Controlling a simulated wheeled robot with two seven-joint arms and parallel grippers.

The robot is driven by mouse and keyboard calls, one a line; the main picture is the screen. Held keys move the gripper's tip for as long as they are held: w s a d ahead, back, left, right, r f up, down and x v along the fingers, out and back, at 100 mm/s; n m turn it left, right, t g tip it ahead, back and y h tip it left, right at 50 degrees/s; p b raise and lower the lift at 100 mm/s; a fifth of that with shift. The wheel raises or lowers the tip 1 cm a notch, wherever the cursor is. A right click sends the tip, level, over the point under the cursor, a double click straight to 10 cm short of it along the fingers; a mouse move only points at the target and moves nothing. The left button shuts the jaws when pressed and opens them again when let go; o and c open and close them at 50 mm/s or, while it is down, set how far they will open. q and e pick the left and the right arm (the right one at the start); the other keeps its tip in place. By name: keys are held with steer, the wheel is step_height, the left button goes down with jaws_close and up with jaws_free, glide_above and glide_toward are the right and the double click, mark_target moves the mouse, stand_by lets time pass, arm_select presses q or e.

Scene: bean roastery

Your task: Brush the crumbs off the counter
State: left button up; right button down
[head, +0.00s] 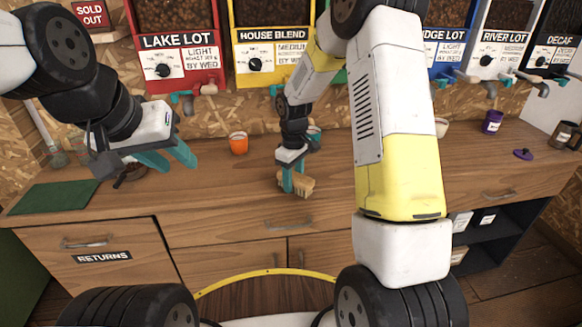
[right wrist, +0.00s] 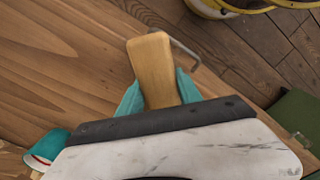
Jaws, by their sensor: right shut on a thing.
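My right gripper (head: 291,180) is shut on a wooden brush (head: 302,186) low over the middle of the wooden counter (head: 215,185). The bristles point toward the counter's front edge; I cannot tell whether they touch the top. In the right wrist view the brush's pale wooden block (right wrist: 151,68) sits between the teal fingers. My left gripper (head: 172,160) is open and empty above the counter's left part, its two teal fingers apart. I cannot make out any crumbs; my arms hide parts of the counter.
A green mat (head: 52,197) lies at the left. A dark round thing (head: 128,178) is partly hidden below my left gripper. An orange cup (head: 238,143) and a teal cup (right wrist: 46,147) stand on the counter. A purple cup (head: 492,122) and purple lid (head: 523,154) are right. Dispensers line the back.

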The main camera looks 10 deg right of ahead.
steer(key=shift+w+a, duration=0.15)
steer(key=shift+w, duration=1.75)
steer(key=shift+w+f, duration=0.15)
steer(key=shift+w, duration=1.65)
steer(key=shift+a, duration=0.85)
steer(key=shift+s+a, duration=0.15)
steer(key=shift+s, duration=0.75)
steer(key=shift+s+r, duration=0.25)
steer(key=shift+s, duration=0.8)
steer(key=shift+s+d+f, duration=0.1)
steer(key=shift+s+d, duration=0.05)
steer(key=shift+s, duration=0.8)
steer(key=shift+s+d+f, duration=0.1)
steer(key=shift+s+d, duration=0.05)
steer(key=shift+s, duration=0.75)
steer(key=shift+r, duration=0.1)
